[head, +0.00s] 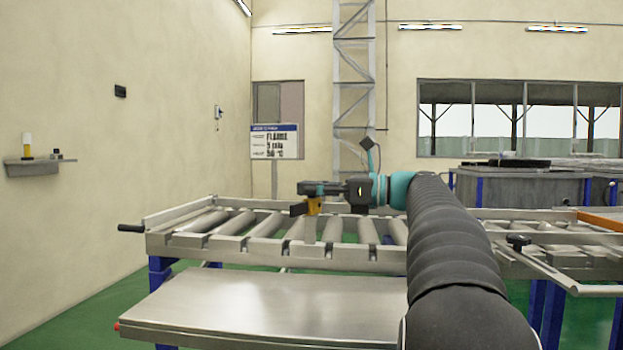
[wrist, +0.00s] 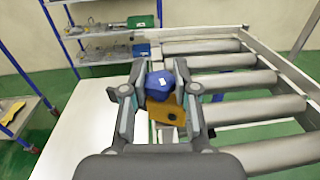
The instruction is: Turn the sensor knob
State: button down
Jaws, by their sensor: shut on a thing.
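The sensor is an orange-yellow block (wrist: 167,114) with a dark round spot, seen in the wrist view at the side of the roller conveyor. A blue knob (wrist: 160,85) with a small white label sits on it, between the two fingers of my gripper (wrist: 159,78). My gripper is shut on the knob. In the head view my gripper (head: 306,188) reaches from the right over the conveyor, with the orange sensor (head: 314,206) just under it. The knob cannot be made out in the head view.
The roller conveyor (head: 226,245) has a metal frame. A bare steel table (head: 260,302) stands in front of it. A sign (head: 274,142) stands behind it. A shelf rack with several items, including a green box (wrist: 140,22), shows in the wrist view.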

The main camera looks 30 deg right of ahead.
jog(key=shift+n+g+y, duration=0.4)
jog(key=shift+g, duration=0.1)
jog(key=c, duration=0.9)
grip_release()
jog(key=shift+o, duration=0.2)
jog(key=v, duration=1.2)
